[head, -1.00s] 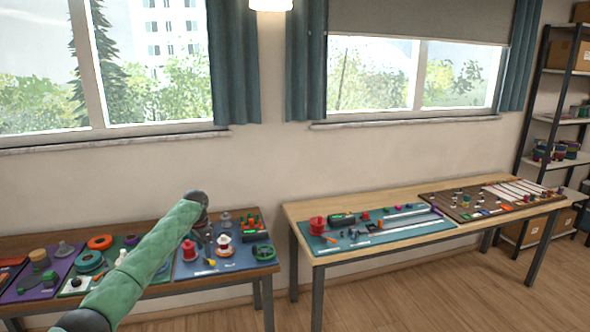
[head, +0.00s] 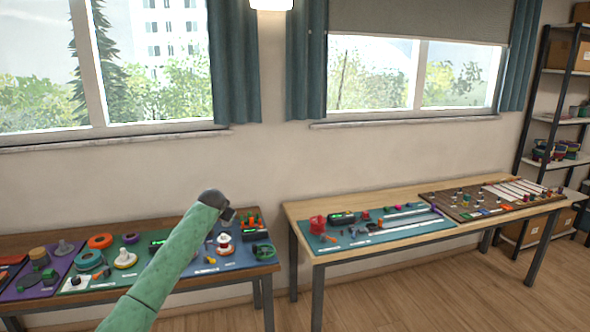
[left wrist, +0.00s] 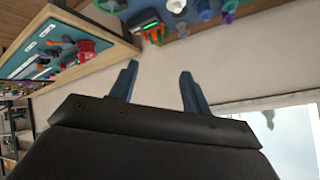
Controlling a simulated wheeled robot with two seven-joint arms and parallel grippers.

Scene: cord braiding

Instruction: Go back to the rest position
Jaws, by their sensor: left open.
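My left arm, in a green sleeve, comes up from the bottom of the head view. My left gripper (head: 229,213) is at its dark upper end, in front of the right part of the left table (head: 105,299). In the left wrist view, the two blue-grey fingers of the gripper (left wrist: 159,76) stand apart with nothing between them, against the plain wall. The gripper is clear of the items on the tables. My right gripper shows in neither view.
The left table holds coloured mats with spools, rings and small parts, including a white spool (head: 224,244) and a green ring (head: 263,251). The right table has a teal mat (head: 350,240) and a brown board (head: 462,208). A floor gap separates the tables. A shelf (head: 553,120) stands far right.

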